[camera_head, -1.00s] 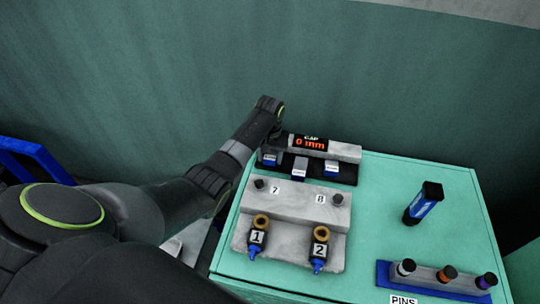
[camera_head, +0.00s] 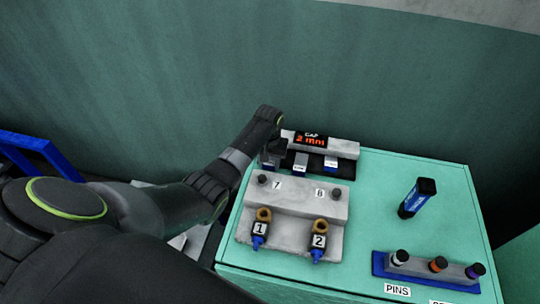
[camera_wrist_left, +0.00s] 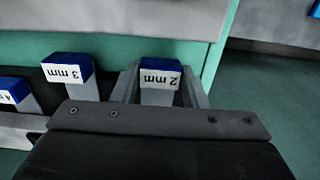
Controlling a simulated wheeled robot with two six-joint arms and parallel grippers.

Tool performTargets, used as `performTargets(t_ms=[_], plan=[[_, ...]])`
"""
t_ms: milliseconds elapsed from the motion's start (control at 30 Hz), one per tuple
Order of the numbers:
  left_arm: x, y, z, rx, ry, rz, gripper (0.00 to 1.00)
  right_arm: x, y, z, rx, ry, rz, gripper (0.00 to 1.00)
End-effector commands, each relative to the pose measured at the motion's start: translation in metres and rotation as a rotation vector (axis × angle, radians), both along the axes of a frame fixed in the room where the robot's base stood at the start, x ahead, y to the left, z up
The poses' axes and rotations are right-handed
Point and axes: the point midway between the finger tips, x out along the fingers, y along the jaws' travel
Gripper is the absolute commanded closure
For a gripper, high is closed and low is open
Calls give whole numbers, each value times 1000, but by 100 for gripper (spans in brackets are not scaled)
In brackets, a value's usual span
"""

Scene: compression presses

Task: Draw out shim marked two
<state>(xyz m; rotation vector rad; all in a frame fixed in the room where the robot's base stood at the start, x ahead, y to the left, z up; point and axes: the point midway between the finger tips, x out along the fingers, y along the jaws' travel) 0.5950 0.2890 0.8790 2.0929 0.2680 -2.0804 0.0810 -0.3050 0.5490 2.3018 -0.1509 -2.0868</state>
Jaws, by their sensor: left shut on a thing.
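The shim marked 2 mm (camera_wrist_left: 160,78) has a blue top and a white label, upside down in the left wrist view. My left gripper (camera_wrist_left: 160,90) has a finger on either side of it and is shut on it. In the head view the left gripper (camera_head: 271,155) is at the left end of the black shim rack (camera_head: 346,176) and mostly hides this shim. How far the shim sits in its slot is unclear. The shim marked 3 mm (camera_wrist_left: 68,70) stands beside it and also shows in the head view (camera_head: 301,162). My right gripper is not in view.
A grey block with a red GAP display (camera_head: 312,140) reading 2 mm stands behind the rack. A grey press block (camera_head: 300,205) with parts labelled 1 and 2 is in front. A black-and-blue upright tool (camera_head: 418,198) and a pins holder (camera_head: 425,270) are at right.

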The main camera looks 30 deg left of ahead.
Motion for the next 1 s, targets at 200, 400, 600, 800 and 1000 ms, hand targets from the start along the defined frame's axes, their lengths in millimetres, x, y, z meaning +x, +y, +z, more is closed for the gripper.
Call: performTargets(t_ms=[200,400,600,800,1000], plan=[[-3,-1,-3,-4,13,0,100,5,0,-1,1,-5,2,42],[-3,-1,-2,-4,11,0,38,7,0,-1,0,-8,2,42],[-2,-1,-2,-3,9,0,38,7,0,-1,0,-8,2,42],[-1,-1,7,-3,7,0,38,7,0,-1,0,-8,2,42],[0,0,40,-3,2,-1,38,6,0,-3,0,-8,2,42]])
